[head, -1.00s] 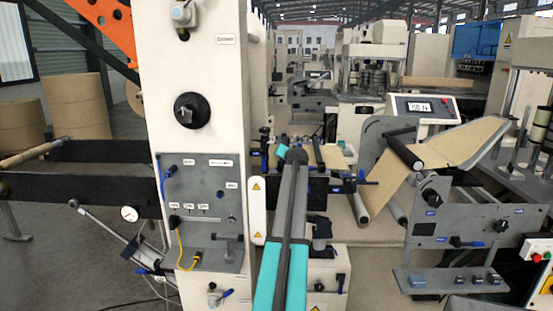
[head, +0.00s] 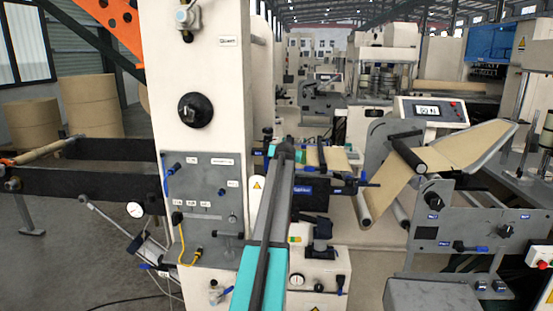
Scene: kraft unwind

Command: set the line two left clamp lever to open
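My arm (head: 262,240), grey with teal bands, reaches forward from the bottom middle. Its dark far end lies in front of the black beam beside the cream column. My gripper's fingers are hidden from this camera, so I cannot see whether they hold anything. An upright black lever (head: 267,135) stands just left of the arm's end. A black lever with a blue tip (head: 367,181) sticks out to the right of the dark blue-labelled block (head: 305,191). The labels are too small to read, so I cannot tell which lever is the line two left clamp.
The cream column (head: 200,75) with its grey control panel (head: 203,205) stands close on the left. A grey machine frame (head: 435,215) with kraft web (head: 400,190) and rollers is on the right. A grey box (head: 430,295) juts in at the lower right.

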